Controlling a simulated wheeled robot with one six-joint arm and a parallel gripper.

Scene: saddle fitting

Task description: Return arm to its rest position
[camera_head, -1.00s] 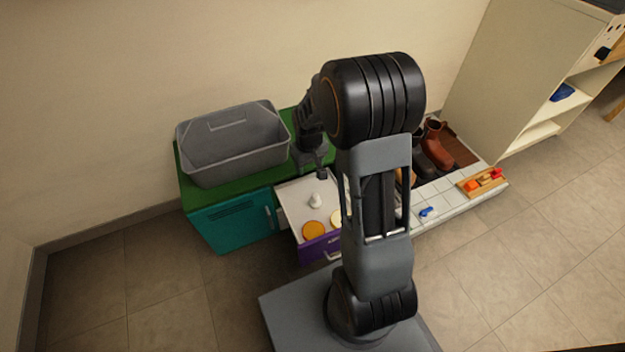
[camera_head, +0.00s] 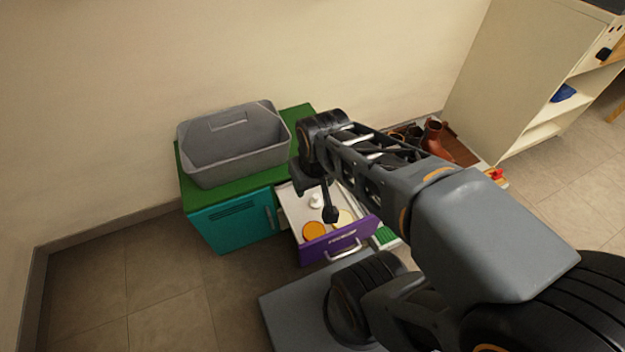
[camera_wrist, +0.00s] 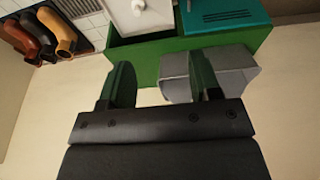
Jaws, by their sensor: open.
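My gripper (camera_head: 330,213) hangs over the open purple drawer (camera_head: 345,239) in the head view, with my arm reaching in from the right. In the wrist view my gripper (camera_wrist: 160,85) shows two dark green fingers spread apart with nothing between them. The drawer holds a white knobbed object (camera_head: 316,201), an orange disc (camera_head: 314,230) and a pale disc (camera_head: 345,217) partly behind my gripper. I cannot tell the gripper's exact height above the drawer.
A grey bin (camera_head: 235,147) stands on the green-topped teal cabinet (camera_head: 235,226). Brown boots (camera_head: 435,140) stand at the back, partly hidden by my arm. A cream shelf unit (camera_head: 520,80) is at the right. Floor at the left is clear.

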